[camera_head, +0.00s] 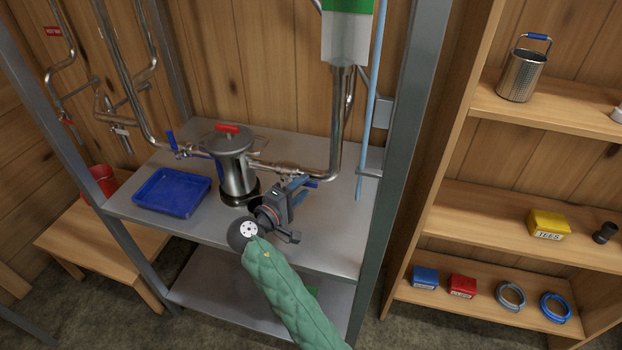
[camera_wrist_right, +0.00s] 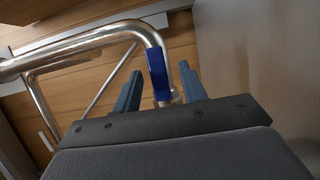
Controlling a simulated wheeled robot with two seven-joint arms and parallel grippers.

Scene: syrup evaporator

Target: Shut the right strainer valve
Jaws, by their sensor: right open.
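The strainer (camera_head: 236,176) is a steel pot with a red-handled lid on the metal shelf. The right strainer valve (camera_head: 285,168) sits on the pipe to its right; its blue lever (camera_head: 312,183) shows just past my gripper, largely hidden. My right gripper (camera_head: 299,184) is open, beside the valve. In the right wrist view the blue lever (camera_wrist_right: 159,72) stands between the two open fingers (camera_wrist_right: 160,69), with a visible gap on either side. Whether a finger touches it cannot be told. My left gripper is not in view.
A blue tray (camera_head: 173,193) lies left of the strainer. A steel pipe (camera_head: 337,125) rises behind my gripper. A grey rack post (camera_head: 398,150) stands to the right. The front shelf edge is close under my forearm.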

